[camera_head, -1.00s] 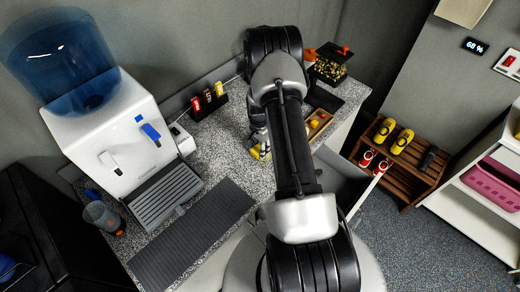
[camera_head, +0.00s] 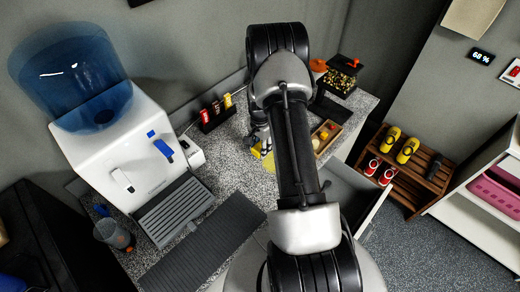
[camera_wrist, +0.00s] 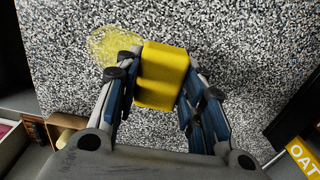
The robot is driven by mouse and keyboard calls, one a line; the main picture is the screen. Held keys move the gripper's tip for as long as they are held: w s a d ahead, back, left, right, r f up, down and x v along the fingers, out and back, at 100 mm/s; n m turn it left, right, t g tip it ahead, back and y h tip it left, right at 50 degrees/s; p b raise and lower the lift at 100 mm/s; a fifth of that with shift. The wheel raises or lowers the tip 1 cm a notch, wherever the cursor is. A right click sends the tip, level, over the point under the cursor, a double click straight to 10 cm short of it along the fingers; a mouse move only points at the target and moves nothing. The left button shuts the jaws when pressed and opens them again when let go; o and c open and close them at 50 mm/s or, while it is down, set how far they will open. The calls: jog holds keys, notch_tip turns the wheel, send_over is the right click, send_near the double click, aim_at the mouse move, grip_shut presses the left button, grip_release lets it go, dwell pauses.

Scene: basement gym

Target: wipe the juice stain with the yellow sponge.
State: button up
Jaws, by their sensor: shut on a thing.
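The yellow sponge (camera_wrist: 163,75) is between the fingers of my gripper (camera_wrist: 160,82), which is shut on it. In the wrist view the juice stain (camera_wrist: 108,42), a pale yellow translucent patch on the speckled counter, lies just left of the sponge's far end and is partly hidden by the left finger. In the head view the stain (camera_head: 269,162) shows beside the small visible part of the sponge (camera_head: 257,150), with my arm hiding much around it. I cannot tell whether the sponge touches the counter.
A water dispenser (camera_head: 125,150) stands left on the counter, with a dark ribbed mat (camera_head: 205,245) in front. A rack of bars (camera_head: 215,113) stands at the back. A wooden tray (camera_head: 325,136) and a clear container (camera_head: 340,76) are right of my arm. An open drawer (camera_head: 352,190) juts out.

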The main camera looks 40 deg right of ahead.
jog(key=shift+r+p, duration=0.7)
jog(key=shift+r, duration=1.05)
